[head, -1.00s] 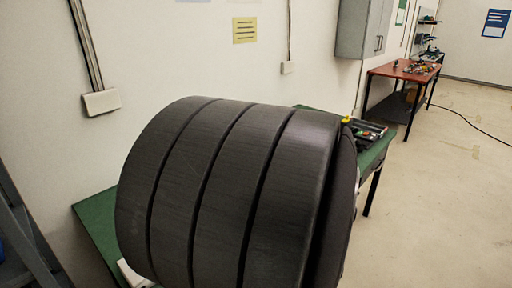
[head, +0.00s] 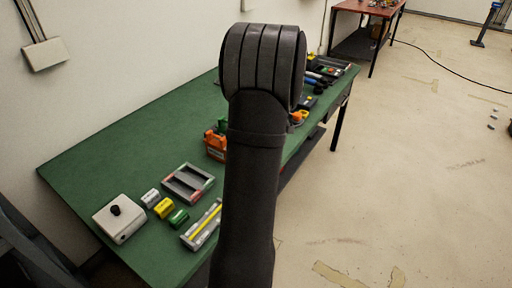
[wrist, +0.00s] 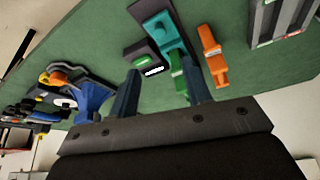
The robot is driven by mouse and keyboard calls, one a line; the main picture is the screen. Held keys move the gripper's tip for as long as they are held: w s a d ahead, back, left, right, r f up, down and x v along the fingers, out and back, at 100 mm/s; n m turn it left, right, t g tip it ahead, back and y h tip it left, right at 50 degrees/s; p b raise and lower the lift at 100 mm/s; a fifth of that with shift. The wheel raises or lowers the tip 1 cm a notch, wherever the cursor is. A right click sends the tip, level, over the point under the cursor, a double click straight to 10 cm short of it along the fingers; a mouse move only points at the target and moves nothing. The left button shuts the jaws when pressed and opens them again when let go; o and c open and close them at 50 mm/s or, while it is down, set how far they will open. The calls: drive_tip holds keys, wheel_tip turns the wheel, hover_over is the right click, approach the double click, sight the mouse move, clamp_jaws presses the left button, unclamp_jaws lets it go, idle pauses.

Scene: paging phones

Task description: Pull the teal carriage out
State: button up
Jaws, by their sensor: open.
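The teal carriage (wrist: 172,42) shows at the top middle of the wrist view. A dark grey block with a green top (wrist: 148,62) stands close against its left side, and a small green piece (wrist: 179,82) sits at its near end. My gripper (wrist: 163,80) is open, with one finger to each side of the near end of the carriage. Nothing is clearly held, and I cannot tell whether the fingers touch anything. In the head view my own arm hides the gripper and the carriage.
An orange piece (wrist: 213,55) lies right of the carriage, close to the right finger. A blue device (wrist: 92,98) is at the left. On the green table (head: 125,137) are a white button box (head: 119,218), small coloured blocks and a grey tray (head: 188,183). The table's back left is clear.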

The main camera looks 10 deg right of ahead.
drive_tip(key=x, duration=1.3)
drive_tip(key=shift+s, duration=0.1)
